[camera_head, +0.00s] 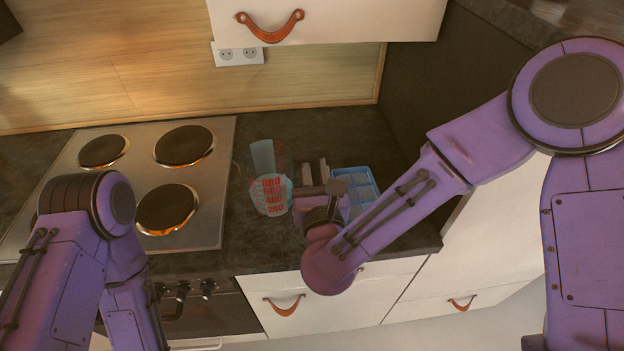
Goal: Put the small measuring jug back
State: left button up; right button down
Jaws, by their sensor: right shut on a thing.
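A small clear measuring jug (271,197) with red numbers is at the counter, right of the cooktop. My right gripper (309,178) is just to its right and is shut on it; the exact grip is partly hidden by the gripper itself. I cannot tell whether the jug touches the counter. A taller bluish clear jug (262,156) with red marks stands right behind it. My left arm is at the lower left, and its gripper is out of sight.
A blue compartmented tray (367,188) lies right of my right gripper. A cabinet with a leather pull (330,22) hangs above. Dark counter (240,250) is clear in front of the jug.

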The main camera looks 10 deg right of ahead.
jog(key=w+f, duration=0.1)
jog(key=f, duration=0.2)
jog(key=w+f+p, duration=0.1)
jog(key=w+f, duration=0.1)
jog(key=f, duration=0.1)
jog(key=w+f, duration=0.2)
jog(key=f, duration=0.1)
jog(key=shift+w+d+f+p, duration=0.1)
jog(key=shift+w+d+p, duration=0.1)
jog(key=shift+d+p, duration=0.1)
jog(key=shift+s+f, duration=0.1)
jog(key=shift+s, duration=0.05)
jog(key=c, duration=1.4)
grip_release()
jog(key=o, duration=0.4)
pick_arm(q)
notch_tip(320, 180, up, 2)
pick_arm(e)
jog(key=shift+o, duration=0.2)
